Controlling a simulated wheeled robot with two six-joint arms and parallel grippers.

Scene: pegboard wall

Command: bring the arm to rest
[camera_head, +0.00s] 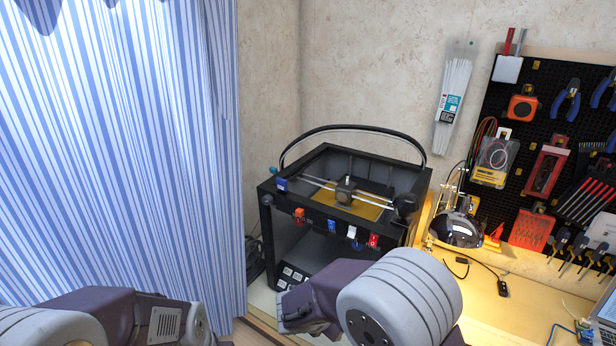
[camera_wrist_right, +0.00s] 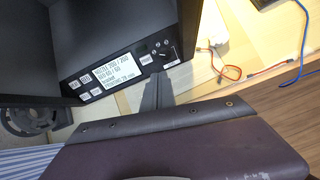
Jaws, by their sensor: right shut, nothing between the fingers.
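My right arm (camera_head: 390,300) reaches in from the bottom of the head view, in front of the 3D printer. My right gripper (camera_wrist_right: 158,92) shows in the wrist view as dark fingers pressed together, with nothing between them. It is shut and points toward the printer's front control panel (camera_wrist_right: 125,72); I cannot tell the exact gap. My left arm (camera_head: 110,315) lies across the lower left corner of the head view; its gripper fingers are not in view.
The black 3D printer (camera_head: 283,247) stands in the corner on the workbench (camera_head: 470,312). A desk lamp (camera_head: 457,228) and a tool-covered pegboard (camera_head: 535,75) are to its right. Red and blue cables (camera_wrist_right: 258,73) lie on the bench. A striped curtain (camera_head: 130,150) hangs left.

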